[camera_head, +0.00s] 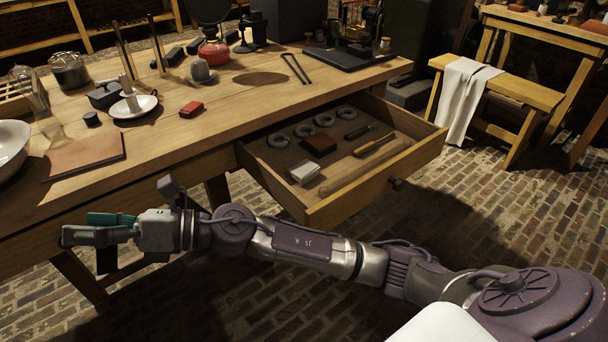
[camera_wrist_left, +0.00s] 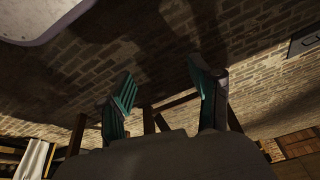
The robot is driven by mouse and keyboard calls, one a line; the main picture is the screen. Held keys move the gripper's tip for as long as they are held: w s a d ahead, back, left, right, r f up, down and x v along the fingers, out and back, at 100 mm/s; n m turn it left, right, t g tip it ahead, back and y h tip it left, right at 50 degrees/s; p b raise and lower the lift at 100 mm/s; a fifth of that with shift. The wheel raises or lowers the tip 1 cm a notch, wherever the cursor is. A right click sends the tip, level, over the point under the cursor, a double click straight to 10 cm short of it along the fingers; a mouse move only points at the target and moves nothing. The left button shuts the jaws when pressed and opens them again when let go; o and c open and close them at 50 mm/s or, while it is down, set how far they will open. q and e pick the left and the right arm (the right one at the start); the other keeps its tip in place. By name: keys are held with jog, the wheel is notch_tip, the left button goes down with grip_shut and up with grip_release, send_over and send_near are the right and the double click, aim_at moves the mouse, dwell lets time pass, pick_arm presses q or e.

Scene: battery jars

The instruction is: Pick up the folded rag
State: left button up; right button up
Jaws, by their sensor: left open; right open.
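A small white folded cloth-like block (camera_head: 304,172) lies in the front left of the open drawer (camera_head: 325,213); I cannot tell for sure that it is the rag. A larger white cloth (camera_head: 468,95) hangs draped over a wooden bench at the right. My right gripper (camera_head: 84,227) reaches across below the table's front edge, left of the drawer, open and empty, away from both cloths. My left gripper is outside the head view. In the left wrist view my left gripper (camera_wrist_left: 161,68) is open, with nothing between its teal-padded fingers.
The drawer also holds several grey rings, a brown block (camera_head: 319,144) and wooden-handled tools. The tabletop carries a brown board (camera_head: 84,157), a red box (camera_head: 192,109), a pan (camera_head: 134,108) and glass jars. Brick floor lies open right of the drawer.

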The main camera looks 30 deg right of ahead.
notch_tip(320, 180, down, 3)
jog(key=a+n+g+h, duration=0.1)
jog(key=n+g+h, duration=0.1)
jog(key=n+g, duration=0.4)
jog(key=n+h+b, duration=0.2)
jog(key=n+h, duration=0.6)
jog(key=h, duration=1.4)
send_over(304, 169)
jog(key=a, duration=0.2)
jog(key=shift+g, duration=0.4)
notch_tip(304, 169, down, 9)
jog(key=shift+s+a+r, duration=0.1)
jog(key=shift+a+r, duration=0.05)
jog(key=shift+d+f, duration=0.2)
jog(key=shift+f, duration=0.45)
jog(key=b+x, duration=0.1)
jog(key=x, duration=0.3)
jog(key=shift+f, duration=0.2)
jog(key=shift+d+f, duration=0.15)
pick_arm(q)
jog(key=w+d+r+t+h, duration=0.1)
jog(key=w+d+r+t, duration=0.1)
jog(key=w, duration=0.4)
jog(key=w+d+r+t+h, duration=0.1)
jog(key=w+d+r+t, duration=0.1)
jog(key=w+r+t, duration=0.2)
jog(key=w+t, duration=0.2)
jog(key=shift+w+d+r, duration=0.15)
jog(key=shift+w+d, duration=0.05)
jog(key=shift+w, duration=0.15)
